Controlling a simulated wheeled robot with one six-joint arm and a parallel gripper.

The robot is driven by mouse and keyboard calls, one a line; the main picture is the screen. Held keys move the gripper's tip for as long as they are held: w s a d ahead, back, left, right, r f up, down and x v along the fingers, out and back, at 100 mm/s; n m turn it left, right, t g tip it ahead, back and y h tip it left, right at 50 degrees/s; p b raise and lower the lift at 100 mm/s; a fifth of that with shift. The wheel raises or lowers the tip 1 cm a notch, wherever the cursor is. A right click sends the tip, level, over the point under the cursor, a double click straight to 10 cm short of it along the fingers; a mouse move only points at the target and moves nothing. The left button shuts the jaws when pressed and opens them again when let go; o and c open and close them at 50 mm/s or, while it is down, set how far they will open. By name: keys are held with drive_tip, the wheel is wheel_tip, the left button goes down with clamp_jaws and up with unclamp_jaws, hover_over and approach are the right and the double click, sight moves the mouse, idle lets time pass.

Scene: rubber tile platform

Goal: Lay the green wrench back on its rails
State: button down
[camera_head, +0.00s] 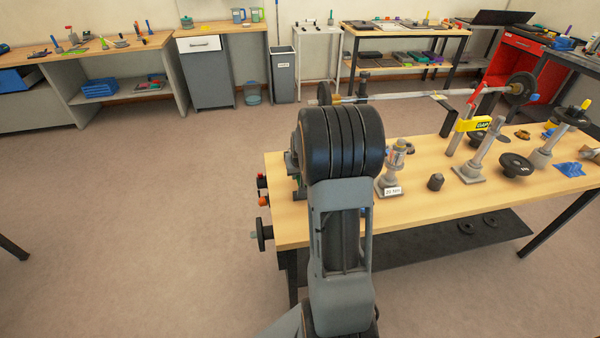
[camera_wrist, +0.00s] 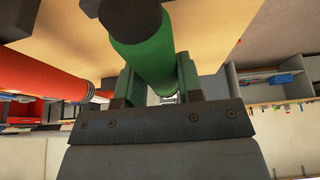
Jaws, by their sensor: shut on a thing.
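The green wrench (camera_wrist: 150,55) shows in the wrist view as a thick green cylinder with a grey section at its upper end. My gripper (camera_wrist: 158,78) is shut on its green part, with one finger on each side. The wrench's far end is cut off by the top of the picture. I cannot make out the rails in either view.
An orange-red cylinder (camera_wrist: 40,65) with a ribbed end lies left of the wrench in the wrist view. In the head view the wooden workbench (camera_head: 420,210) carries metal posts, a yellow clamp (camera_head: 473,124), a black disc (camera_head: 516,165) and a long bar. Open floor (camera_head: 140,220) lies left.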

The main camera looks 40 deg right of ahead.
drive_tip(key=shift+f, duration=0.2)
drive_tip(key=c, duration=0.7)
unclamp_jaws()
drive_tip(key=v, duration=1.4)
drive_tip(key=shift+w, duration=0.1)
drive_tip(key=shift+f, duration=0.1)
drive_tip(key=s+a+r+n+p, duration=0.1)
drive_tip(key=s+a, duration=0.3)
drive_tip(key=a, duration=0.3)
drive_tip(key=s+a+r+n+y+p, duration=0.1)
drive_tip(key=s+a+n+p, duration=0.1)
drive_tip(key=s+a, duration=0.2)
drive_tip(key=s+a+r+n+y+p, duration=0.1)
drive_tip(key=s+a, duration=0.3)
drive_tip(key=a, duration=0.6)
drive_tip(key=shift+s+a+r+n+g+p, duration=0.1)
drive_tip(key=shift+s+r+n+g+p, duration=0.2)
drive_tip(key=shift+n, duration=0.4)
